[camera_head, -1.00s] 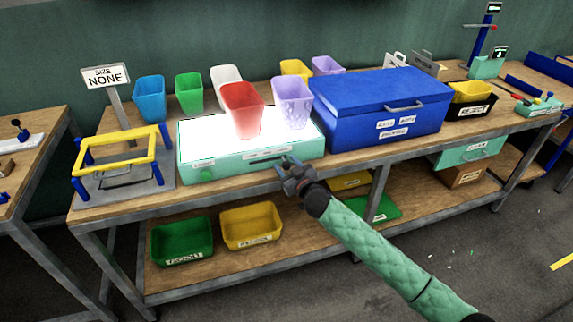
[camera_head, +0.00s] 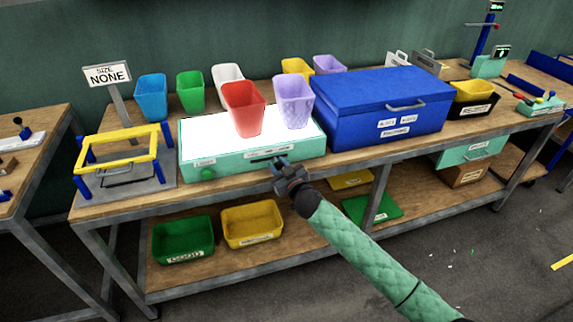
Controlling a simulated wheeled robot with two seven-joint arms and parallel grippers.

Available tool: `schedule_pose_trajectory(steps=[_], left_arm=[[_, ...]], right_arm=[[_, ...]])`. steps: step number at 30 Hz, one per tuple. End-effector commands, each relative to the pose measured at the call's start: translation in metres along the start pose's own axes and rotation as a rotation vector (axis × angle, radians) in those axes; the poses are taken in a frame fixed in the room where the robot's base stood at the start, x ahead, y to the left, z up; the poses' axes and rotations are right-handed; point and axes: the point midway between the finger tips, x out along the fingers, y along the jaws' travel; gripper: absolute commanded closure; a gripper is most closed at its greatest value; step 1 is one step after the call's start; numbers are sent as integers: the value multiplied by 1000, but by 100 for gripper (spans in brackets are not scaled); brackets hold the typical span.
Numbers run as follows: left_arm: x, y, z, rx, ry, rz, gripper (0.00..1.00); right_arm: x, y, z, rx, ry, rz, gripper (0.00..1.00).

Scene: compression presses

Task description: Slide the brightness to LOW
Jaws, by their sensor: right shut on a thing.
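A mint-green light box (camera_head: 235,168) with a bright white top sits on the workbench. Its front face carries a green round knob (camera_head: 208,173) at the left and a dark slider slot (camera_head: 262,155) toward the right. My right gripper (camera_head: 281,164) is at the right part of that slot, shut on the slider's small knob, which the fingers hide. A red cup (camera_head: 243,108) and a purple cup (camera_head: 293,102) stand on the lit top. My left gripper is not in view.
A blue lidded box (camera_head: 380,105) stands right of the light box. A yellow frame (camera_head: 118,151) on a grey plate stands to its left. Several coloured cups stand behind. Green and yellow bins (camera_head: 183,240) (camera_head: 251,224) sit on the lower shelf.

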Motion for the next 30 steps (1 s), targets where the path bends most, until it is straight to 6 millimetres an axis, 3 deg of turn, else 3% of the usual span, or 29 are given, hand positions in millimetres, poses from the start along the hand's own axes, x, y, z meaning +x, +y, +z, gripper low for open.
schedule_pose_trajectory(steps=[6, 12, 26, 27, 30], left_arm=[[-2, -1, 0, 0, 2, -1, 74], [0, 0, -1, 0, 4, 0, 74], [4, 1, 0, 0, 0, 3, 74], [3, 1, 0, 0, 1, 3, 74], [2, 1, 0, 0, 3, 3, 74]], right_arm=[[7, -37, -7, 5, 0, -1, 100], [12, -62, -11, 3, 0, -1, 100], [14, -72, -14, 1, 0, -2, 100], [14, -72, -14, 1, 0, -3, 68], [14, -72, -14, 1, 0, -2, 52]])
